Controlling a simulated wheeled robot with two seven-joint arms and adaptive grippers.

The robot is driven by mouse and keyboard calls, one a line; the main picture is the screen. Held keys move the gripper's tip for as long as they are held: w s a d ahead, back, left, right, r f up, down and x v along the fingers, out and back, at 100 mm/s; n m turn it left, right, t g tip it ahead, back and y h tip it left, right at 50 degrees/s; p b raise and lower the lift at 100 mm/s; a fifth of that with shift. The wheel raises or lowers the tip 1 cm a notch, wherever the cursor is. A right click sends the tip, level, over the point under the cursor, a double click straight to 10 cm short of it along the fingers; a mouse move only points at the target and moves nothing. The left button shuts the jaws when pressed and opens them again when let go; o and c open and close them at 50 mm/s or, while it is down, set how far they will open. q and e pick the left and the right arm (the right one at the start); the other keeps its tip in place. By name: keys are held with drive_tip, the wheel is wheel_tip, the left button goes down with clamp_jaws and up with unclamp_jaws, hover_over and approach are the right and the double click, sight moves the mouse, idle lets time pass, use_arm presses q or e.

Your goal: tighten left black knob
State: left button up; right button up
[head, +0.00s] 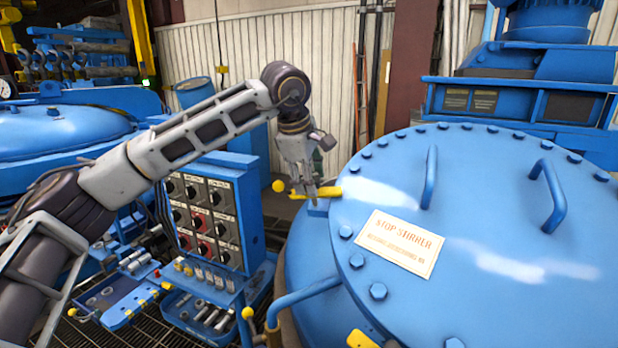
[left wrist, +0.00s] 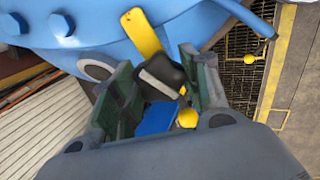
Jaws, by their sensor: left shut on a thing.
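In the left wrist view the black knob (left wrist: 162,72) sits between the two green-lined fingers of my left gripper (left wrist: 161,90). A yellow flat bar (left wrist: 141,32) runs beside the knob at the rim of the blue lid (left wrist: 85,22). In the head view my left gripper (head: 304,190) points down at the left edge of the large blue lid (head: 490,210), by a yellow bar (head: 328,191). The knob is hidden there behind the gripper. My left gripper is shut on the black knob. My right gripper is in neither view.
A control panel (head: 205,222) with several knobs stands below my left arm. A tool tray (head: 205,312) is below it. A yellow ball (head: 279,186) is left of the gripper. Two blue handles (head: 430,178) (head: 548,195) rise from the lid, which carries a sign (head: 398,243).

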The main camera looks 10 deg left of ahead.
use_arm(q)
drive_tip(key=shift+r+m+p, duration=0.1)
drive_tip(key=shift+m+p, duration=0.3)
drive_tip(key=shift+m, duration=2.7)
drive_tip(key=o, duration=1)
drive_tip(key=v, duration=1.2)
drive_tip(key=shift+w+d, duration=0.1)
